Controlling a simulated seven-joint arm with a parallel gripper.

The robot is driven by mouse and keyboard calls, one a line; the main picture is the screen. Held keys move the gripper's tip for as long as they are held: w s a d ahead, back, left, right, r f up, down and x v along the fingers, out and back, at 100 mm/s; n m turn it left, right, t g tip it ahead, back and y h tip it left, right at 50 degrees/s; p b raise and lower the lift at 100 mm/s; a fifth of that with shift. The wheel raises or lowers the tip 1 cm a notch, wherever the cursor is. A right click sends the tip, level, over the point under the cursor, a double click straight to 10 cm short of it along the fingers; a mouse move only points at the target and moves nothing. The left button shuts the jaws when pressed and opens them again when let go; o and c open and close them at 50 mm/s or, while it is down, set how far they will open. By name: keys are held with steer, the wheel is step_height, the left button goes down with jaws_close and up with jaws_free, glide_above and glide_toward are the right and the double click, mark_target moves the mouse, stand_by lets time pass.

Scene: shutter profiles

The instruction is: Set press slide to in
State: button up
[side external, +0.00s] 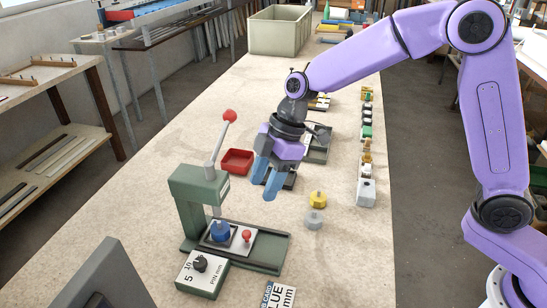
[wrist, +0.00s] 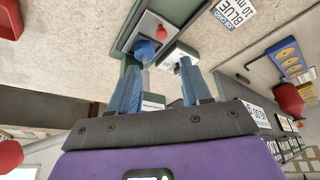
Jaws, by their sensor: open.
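The green press (side external: 193,190) stands near the front of the bench, with a raised lever ending in a red ball (side external: 230,115). Its slide (side external: 238,246) is a pale plate on the green base, with a red knob (side external: 247,235) at its right. A blue piece (side external: 220,231) sits at the slide's left, below the press head; bare green base shows right of the plate. My gripper (side external: 266,186) is open and empty, above the bench to the right of the press. In the wrist view, the red knob (wrist: 161,31) lies beyond my open blue fingers (wrist: 158,66).
A dial box (side external: 203,274) marked PIN mm stands before the press, with a card (side external: 279,296) to its right. Yellow (side external: 317,198) and grey (side external: 313,219) knobbed pieces stand right of the press. A red tray (side external: 237,161) lies behind. Bare bench lies at right front.

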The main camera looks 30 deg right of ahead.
steer(key=shift+v, duration=2.6)
steer(key=s+d+f+m+h, duration=0.1)
steer(key=s+d+m+h, duration=0.1)
steer(key=s+d, duration=0.9)
steer(key=s+d+f+m+h, duration=0.2)
steer(key=s+d, duration=0.8)
steer(key=s, duration=0.7)
steer(key=shift+d+m, duration=0.4)
steer(key=shift+m, duration=0.3)
